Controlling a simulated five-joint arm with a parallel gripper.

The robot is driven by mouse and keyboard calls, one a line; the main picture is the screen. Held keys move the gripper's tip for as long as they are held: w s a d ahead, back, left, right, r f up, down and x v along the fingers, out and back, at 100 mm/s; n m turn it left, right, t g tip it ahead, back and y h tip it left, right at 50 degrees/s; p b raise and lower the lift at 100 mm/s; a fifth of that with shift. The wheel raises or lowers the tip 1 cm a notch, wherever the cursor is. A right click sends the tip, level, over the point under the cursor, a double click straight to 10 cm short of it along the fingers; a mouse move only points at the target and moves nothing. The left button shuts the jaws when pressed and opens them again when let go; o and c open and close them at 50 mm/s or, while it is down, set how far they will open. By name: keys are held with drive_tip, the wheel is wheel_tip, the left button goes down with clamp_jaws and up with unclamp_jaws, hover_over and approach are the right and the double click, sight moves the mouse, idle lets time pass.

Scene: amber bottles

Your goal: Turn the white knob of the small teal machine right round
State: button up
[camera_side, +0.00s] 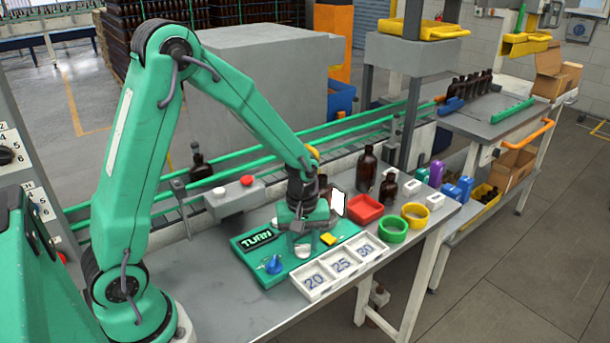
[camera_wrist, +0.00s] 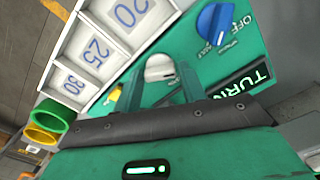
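The small teal machine (camera_side: 262,276) lies on the bench, with a dark TURN display (camera_side: 257,238) at its left. Its white knob (camera_side: 303,251) sits near the middle of the panel, partly hidden by my gripper (camera_side: 302,236) just above it. In the wrist view, the white knob (camera_wrist: 160,67) shows between and beyond the two teal fingertips of my gripper (camera_wrist: 160,75). The fingers are apart, with a gap visible beside the knob; I cannot tell whether either touches it. A blue knob (camera_wrist: 215,24) marked OFF and a yellow part (camera_wrist: 115,94) are on the same panel.
A white tray (camera_side: 318,293) labelled 20, 25, 30 adjoins the machine's front edge. Red bin (camera_side: 366,210), green ring (camera_side: 393,230), yellow ring (camera_side: 415,215) and amber bottles (camera_side: 367,168) stand to the right. A control box (camera_side: 235,200) with a red button is behind.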

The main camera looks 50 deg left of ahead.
drive_tip(key=c, duration=0.6)
drive_tip(key=shift+o, duration=0.2)
drive_tip(key=shift+m, duration=0.3)
drive_tip(key=m, duration=1.1)
drive_tip(key=shift+m, duration=0.3)
drive_tip(key=m, duration=0.6)
drive_tip(key=shift+r, duration=0.1)
drive_tip(key=m, duration=0.6)
drive_tip(key=shift+m, duration=0.4)
